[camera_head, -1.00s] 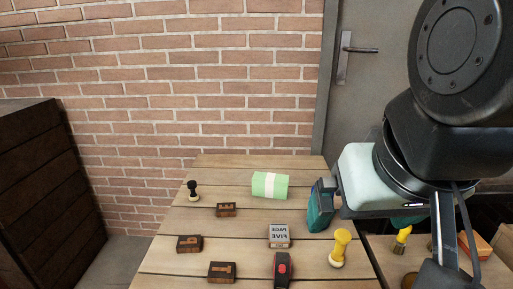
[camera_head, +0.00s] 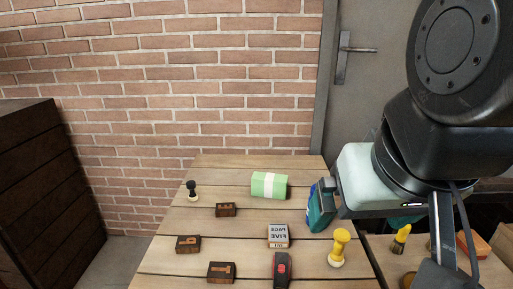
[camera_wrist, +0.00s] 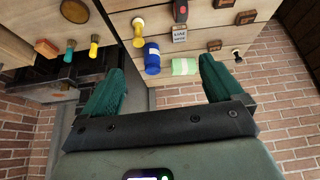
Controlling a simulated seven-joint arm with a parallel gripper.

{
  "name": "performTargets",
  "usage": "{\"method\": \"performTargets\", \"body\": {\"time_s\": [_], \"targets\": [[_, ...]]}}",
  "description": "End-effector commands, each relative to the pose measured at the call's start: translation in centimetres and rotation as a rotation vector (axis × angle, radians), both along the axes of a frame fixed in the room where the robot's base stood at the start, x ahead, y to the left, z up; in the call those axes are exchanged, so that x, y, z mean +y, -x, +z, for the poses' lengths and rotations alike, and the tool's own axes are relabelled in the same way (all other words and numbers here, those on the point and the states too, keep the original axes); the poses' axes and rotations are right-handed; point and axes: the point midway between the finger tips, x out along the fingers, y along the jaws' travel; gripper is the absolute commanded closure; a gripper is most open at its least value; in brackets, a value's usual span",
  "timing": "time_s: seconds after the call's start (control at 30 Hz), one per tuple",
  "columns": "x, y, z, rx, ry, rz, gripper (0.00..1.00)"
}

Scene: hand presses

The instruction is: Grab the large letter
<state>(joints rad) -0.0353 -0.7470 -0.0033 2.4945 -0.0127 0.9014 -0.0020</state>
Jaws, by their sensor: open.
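Three dark brown wooden letter blocks with orange-brown faces lie on the left half of the table in the head view: the nearest block (camera_head: 221,272), the left block (camera_head: 188,244) and the smaller-looking far block (camera_head: 226,210). I cannot read their letters. In the wrist view they show as a top block (camera_wrist: 222,4), a right block (camera_wrist: 246,17) and a block lower down (camera_wrist: 214,45). My gripper (camera_head: 320,207) hangs above the table's right side, apart from the blocks. Its teal fingers are wide apart and empty in the wrist view (camera_wrist: 161,66).
A green roll (camera_head: 268,185), a printed "FIVE" block (camera_head: 278,237), a black-and-red tool (camera_head: 282,268) and a yellow-handled stamp (camera_head: 340,247) stand between my gripper and the blocks or nearby. A blue roll (camera_wrist: 152,60) is below my gripper. A black-knobbed stamp (camera_head: 192,190) is far left.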

Motion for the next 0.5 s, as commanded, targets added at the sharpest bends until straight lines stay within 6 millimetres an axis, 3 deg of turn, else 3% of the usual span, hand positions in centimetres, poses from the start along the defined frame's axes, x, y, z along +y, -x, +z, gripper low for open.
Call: {"method": "performTargets", "body": {"time_s": [0.27,0.37,0.5], "targets": [[0.3,-0.8,-0.1,-0.005,-0.011,-0.019,0.06],[1.3,-3.3,-0.7,-0.026,-0.052,-0.082,0.06],[4.3,-9.1,-2.6,-0.079,-0.190,-0.237,0.06]]}}
